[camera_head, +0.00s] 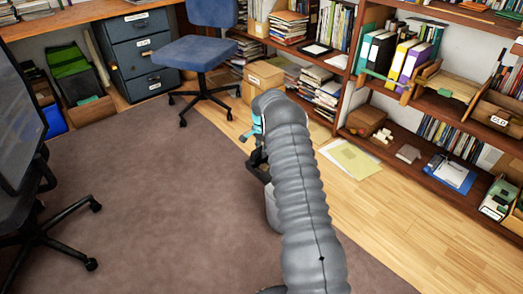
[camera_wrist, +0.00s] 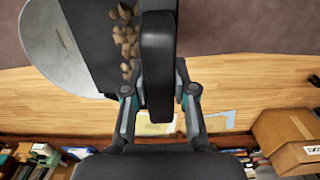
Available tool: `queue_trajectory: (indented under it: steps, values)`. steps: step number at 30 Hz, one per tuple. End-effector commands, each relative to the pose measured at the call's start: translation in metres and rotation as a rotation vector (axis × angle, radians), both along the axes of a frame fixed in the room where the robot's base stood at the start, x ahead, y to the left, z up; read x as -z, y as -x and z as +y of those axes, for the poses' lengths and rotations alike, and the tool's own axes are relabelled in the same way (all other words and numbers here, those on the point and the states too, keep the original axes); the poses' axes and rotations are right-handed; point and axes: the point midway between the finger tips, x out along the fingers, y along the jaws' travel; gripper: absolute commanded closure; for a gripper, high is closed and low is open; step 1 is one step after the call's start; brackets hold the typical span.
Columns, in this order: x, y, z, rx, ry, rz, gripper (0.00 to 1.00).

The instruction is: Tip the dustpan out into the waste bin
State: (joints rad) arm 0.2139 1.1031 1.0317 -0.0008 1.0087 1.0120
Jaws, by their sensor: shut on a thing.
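In the wrist view my gripper (camera_wrist: 159,92) is shut on the thick black handle of the dustpan (camera_wrist: 92,45). The dark pan extends to the upper left, and several brown lumps (camera_wrist: 125,38) lie in it beside the handle. A pale grey rounded thing (camera_wrist: 50,62) shows beyond the pan at the left; it may be the waste bin, but I cannot tell. In the head view my grey arm hides most of the gripper and dustpan. A pale grey shape (camera_head: 272,208) partly shows behind the arm, and I cannot tell what it is.
A blue chair (camera_head: 195,55) stands at the back, and a black chair base (camera_head: 72,222) at the left. Bookshelves (camera_head: 430,110) line the right. Papers (camera_head: 350,158) lie on the wooden floor. The brown carpet (camera_head: 160,190) is mostly clear.

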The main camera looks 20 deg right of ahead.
Motion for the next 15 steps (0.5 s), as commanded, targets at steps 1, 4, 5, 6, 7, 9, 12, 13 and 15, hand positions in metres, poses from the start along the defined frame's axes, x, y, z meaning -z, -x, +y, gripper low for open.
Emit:
queue_trajectory:
  steps: [1, 4, 5, 6, 7, 9, 12, 13, 15]
  values:
    - [-0.0003, -0.0001, -0.0001, 0.000, 0.000, 0.000, 1.00]
    - [-0.0004, -0.0001, -0.0001, -0.001, 0.000, -0.001, 1.00]
    - [-0.0004, -0.0001, -0.0001, -0.001, 0.001, -0.001, 1.00]
    - [-0.0004, -0.0001, 0.0000, -0.001, 0.001, -0.001, 1.00]
    - [-0.0002, 0.0000, 0.0002, -0.002, 0.001, 0.000, 1.00]
    - [0.0006, 0.0003, 0.0013, -0.002, 0.002, 0.002, 1.00]
    - [-0.0022, 0.0019, 0.0010, -0.001, -0.003, -0.013, 1.00]
    - [-0.0031, 0.0030, 0.0006, -0.001, -0.009, -0.021, 1.00]
    - [-0.0061, 0.0056, -0.0010, -0.001, -0.018, -0.049, 1.00]
